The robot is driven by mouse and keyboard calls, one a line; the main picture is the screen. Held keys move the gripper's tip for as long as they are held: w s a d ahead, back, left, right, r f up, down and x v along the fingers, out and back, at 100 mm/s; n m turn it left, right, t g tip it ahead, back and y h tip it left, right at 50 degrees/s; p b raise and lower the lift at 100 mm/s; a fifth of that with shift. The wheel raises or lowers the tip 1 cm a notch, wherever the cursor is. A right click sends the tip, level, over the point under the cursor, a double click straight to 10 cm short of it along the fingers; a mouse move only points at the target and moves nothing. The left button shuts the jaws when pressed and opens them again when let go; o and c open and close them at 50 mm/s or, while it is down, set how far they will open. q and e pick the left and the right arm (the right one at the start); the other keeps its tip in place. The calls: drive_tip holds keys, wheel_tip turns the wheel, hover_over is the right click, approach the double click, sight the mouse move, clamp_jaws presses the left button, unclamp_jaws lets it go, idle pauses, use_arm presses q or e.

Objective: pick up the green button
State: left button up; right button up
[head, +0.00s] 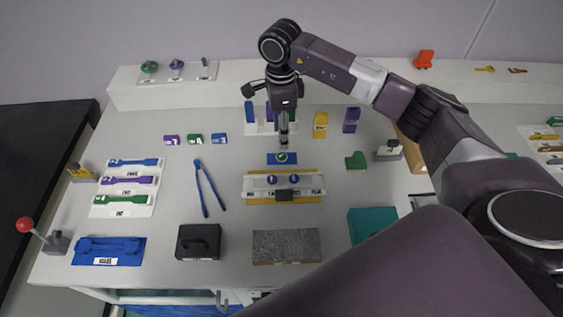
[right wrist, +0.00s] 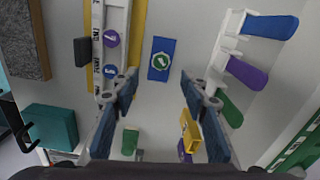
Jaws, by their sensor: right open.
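The green button (head: 282,157) sits on a small blue pad (head: 271,160) in the middle of the table. In the right wrist view the button (right wrist: 160,61) is a small round piece with a pale mark, centred on the blue pad (right wrist: 163,44). My right gripper (head: 283,141) points down above the far side of the pad in the head view. In the right wrist view its two fingers (right wrist: 166,88) are spread and empty, with the button beyond the gap between them. The exact height above the pad is hard to tell. My left gripper is not in view.
A white and yellow rack (head: 258,199) with purple and blue buttons lies just in front of the pad. A white stand (head: 258,129) with coloured tabs is behind it.

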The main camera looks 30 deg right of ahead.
sight(281, 156)
drive_tip(key=shift+f, duration=0.5)
drive_tip(key=shift+f+p, duration=0.75)
drive_tip(key=shift+f, duration=0.55)
wheel_tip(281, 156, down, 4)
drive_tip(key=shift+f+p, duration=0.25)
drive_tip(key=shift+p, duration=0.75)
drive_tip(key=shift+f, duration=0.2)
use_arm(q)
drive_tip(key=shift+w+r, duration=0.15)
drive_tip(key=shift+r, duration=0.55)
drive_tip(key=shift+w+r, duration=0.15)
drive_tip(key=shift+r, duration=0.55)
use_arm(e)
drive_tip(key=c, duration=0.9)
